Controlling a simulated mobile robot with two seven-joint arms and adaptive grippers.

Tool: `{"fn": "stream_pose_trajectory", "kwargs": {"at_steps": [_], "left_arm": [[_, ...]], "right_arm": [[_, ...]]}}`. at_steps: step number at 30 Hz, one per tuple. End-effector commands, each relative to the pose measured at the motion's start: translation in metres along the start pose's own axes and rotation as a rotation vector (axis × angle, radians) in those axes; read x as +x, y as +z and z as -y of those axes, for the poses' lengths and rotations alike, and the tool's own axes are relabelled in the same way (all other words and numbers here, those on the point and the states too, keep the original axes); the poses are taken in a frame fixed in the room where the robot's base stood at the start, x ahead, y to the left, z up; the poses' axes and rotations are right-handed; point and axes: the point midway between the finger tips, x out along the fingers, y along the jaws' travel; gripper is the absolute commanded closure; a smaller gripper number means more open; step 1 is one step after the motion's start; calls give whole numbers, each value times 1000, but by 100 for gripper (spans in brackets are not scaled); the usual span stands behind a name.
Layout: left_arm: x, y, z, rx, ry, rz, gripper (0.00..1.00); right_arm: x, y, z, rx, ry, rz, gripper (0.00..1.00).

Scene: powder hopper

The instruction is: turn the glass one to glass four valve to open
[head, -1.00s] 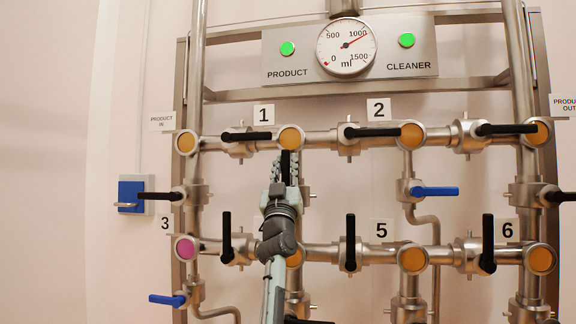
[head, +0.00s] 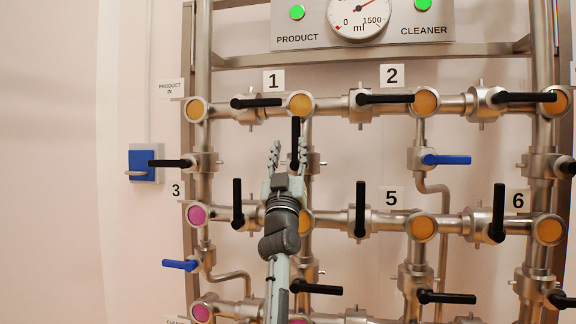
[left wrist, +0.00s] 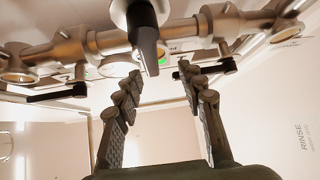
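The valve on the vertical pipe between the glass beside label 1 (head: 300,105) and the glass below it (head: 306,222) has a black handle (head: 296,130) that points up and down, in line with its pipe. The lower glass is partly hidden by my left arm, and no label 4 shows. My left gripper (head: 289,148) is open, its fingers spread on either side of the handle's lower part in the head view. In the left wrist view a dark handle (left wrist: 145,40) stands just beyond the open fingertips (left wrist: 158,78); I see no contact. My right gripper is not in view.
Neighbouring black handles sit close by: a horizontal one by label 1 (head: 256,103), and upright ones at lower left (head: 238,203) and by label 5 (head: 360,208). A blue handle (head: 446,160) is to the right.

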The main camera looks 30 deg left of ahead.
Motion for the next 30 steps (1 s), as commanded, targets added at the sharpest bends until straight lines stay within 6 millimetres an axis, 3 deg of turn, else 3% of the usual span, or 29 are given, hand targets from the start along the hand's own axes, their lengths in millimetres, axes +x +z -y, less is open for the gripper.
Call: {"fn": "stream_pose_trajectory", "kwargs": {"at_steps": [3,10,30], "left_arm": [[-26,1,0,1,1,2,60],[-52,0,0,0,1,0,60],[-56,0,-1,0,2,0,60]], "right_arm": [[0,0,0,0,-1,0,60],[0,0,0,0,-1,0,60],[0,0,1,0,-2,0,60]]}}
